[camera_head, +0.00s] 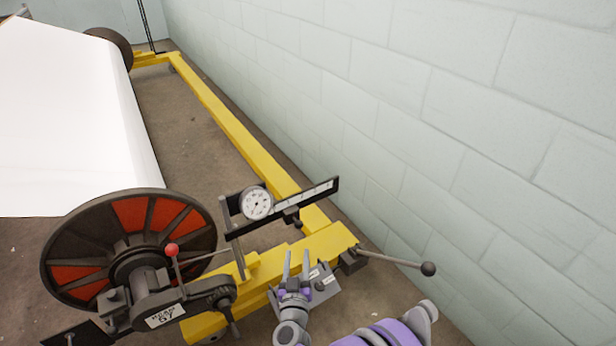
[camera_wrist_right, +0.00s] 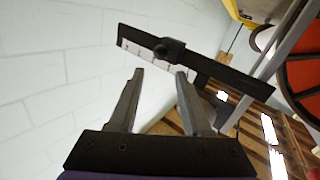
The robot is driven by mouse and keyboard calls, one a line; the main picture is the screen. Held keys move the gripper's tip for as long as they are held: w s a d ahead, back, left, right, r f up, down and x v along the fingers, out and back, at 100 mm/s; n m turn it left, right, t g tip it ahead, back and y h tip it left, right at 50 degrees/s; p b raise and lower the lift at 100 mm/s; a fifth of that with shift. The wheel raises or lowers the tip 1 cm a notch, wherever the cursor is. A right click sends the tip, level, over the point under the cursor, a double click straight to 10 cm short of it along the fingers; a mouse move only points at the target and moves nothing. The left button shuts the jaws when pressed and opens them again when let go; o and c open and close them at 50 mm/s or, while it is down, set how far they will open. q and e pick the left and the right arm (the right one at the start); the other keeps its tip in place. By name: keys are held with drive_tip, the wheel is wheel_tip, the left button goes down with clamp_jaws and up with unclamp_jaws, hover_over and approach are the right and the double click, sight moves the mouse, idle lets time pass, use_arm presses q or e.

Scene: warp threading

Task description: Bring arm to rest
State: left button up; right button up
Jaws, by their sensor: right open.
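My right gripper (camera_head: 296,268) is at the lower middle of the head view, with its two grey fingers pointing up and apart. It is empty, in front of a yellow frame bar and below a black scale beam (camera_head: 305,204). In the right wrist view, the gripper (camera_wrist_right: 160,85) shows its two fingers spread with nothing between them. The scale beam (camera_wrist_right: 222,75) with its pale marked strip lies beyond the fingertips there. My left gripper is not in view.
A round dial (camera_head: 256,203) sits on the beam. A large black and red wheel (camera_head: 150,225) and a red-knobbed lever (camera_head: 172,250) stand at left. A black-knobbed handle (camera_head: 428,268) sticks out right. The block wall (camera_head: 480,120) bounds the right side.

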drive_tip(key=shift+r, duration=0.1)
drive_tip(key=s+d+r+n+g+y, duration=0.2)
drive_tip(key=s+d+r+g+y, duration=0.25)
drive_tip(key=s+d+r, duration=0.35)
drive_tip(key=s+d+f+m+g+h, duration=0.25)
drive_tip(key=s+d+g, duration=0.25)
drive_tip(key=s+d, duration=0.6)
drive_tip(key=s+d+f+m+g+h, duration=0.2)
drive_tip(key=s+d+g+h, duration=0.3)
drive_tip(key=s, duration=0.9)
use_arm(q)
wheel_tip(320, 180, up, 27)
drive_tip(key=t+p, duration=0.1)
drive_tip(key=p, duration=2.3)
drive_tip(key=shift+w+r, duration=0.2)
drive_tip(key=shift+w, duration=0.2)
use_arm(e)
wheel_tip(320, 180, up, 28)
drive_tip(key=w+t+y, duration=0.1)
drive_tip(key=t+y, duration=0.1)
drive_tip(key=shift+w+d+f, duration=0.2)
drive_tip(key=shift+d, duration=0.2)
